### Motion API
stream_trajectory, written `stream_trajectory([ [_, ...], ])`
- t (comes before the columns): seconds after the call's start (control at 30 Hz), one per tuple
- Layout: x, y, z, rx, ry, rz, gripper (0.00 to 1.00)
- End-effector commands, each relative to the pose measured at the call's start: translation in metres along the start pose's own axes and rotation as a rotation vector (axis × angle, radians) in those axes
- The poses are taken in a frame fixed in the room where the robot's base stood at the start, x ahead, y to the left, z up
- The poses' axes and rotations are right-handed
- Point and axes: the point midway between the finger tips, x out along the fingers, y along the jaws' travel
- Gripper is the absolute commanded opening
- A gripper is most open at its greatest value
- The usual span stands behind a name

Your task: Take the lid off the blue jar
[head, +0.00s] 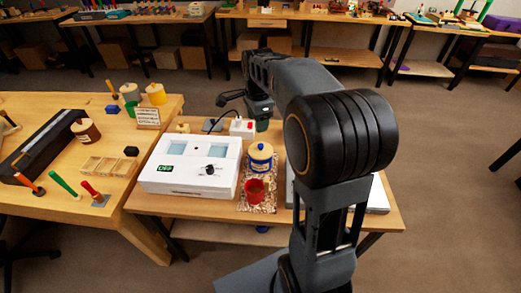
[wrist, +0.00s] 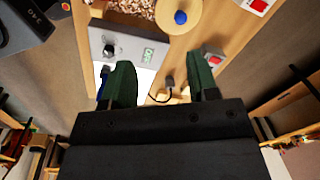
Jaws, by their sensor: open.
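The blue jar (head: 261,160) stands on the small bench with a round cream lid (head: 262,151) on it and a dark knob on top. In the wrist view the lid (wrist: 170,24) shows from above at the top edge, partly cut off, with its blue knob (wrist: 181,17). My gripper (wrist: 162,72) is open, with nothing between its two dark green fingers. The lid lies beyond the fingertips, apart from them. In the head view my gripper (head: 262,118) is behind the jar, partly hidden by the arm.
A red cup (head: 256,191) stands in front of the jar on a speckled mat (head: 268,205). A white box with a green display (head: 190,170) is just left. A red-switched white box (head: 242,127) is behind. Other jars and tools crowd the left bench (head: 105,212).

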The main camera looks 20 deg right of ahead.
Motion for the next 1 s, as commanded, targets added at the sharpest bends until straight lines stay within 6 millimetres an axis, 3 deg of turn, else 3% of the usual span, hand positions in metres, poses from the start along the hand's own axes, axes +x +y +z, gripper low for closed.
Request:
stream_trajectory([
  [0.1, 0.012, -0.024, -0.017, 0.235, 0.0, 0.041, 0.54],
  [0.33, 0.031, -0.042, -0.033, 0.474, 0.007, 0.079, 0.54],
  [0.7, 0.093, -0.039, -0.035, 0.504, 0.008, 0.083, 0.54],
  [1.0, 0.112, -0.038, -0.034, 0.502, 0.008, 0.08, 0.54],
])
